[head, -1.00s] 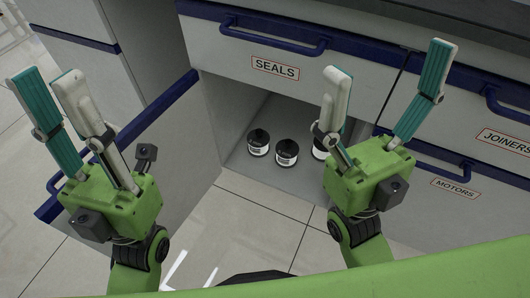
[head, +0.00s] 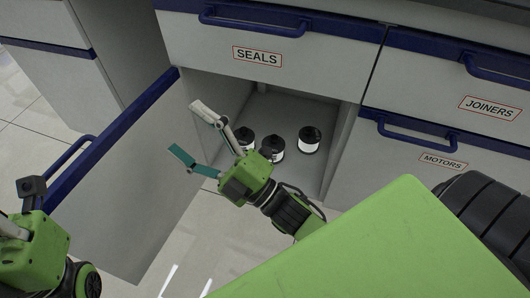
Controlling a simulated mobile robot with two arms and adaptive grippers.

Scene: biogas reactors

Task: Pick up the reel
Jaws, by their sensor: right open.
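Several small black-and-white cylinders, which I take to be reels, stand on the cabinet floor below the SEALS drawer. The right one (head: 309,140) stands clear, the middle one (head: 272,149) is partly beside my gripper's body, and the left one (head: 244,138) is partly hidden behind a finger. My right gripper (head: 185,128) is open and empty. Its fingers point up and left, away from the cylinders, in front of the cabinet opening.
The open cabinet door (head: 135,185) with its blue edge and handle stands to the left of the opening. The SEALS drawer (head: 270,45) is shut above. The JOINERS drawer (head: 450,85) and the MOTORS front (head: 420,175) are shut at the right. Tiled floor is free below.

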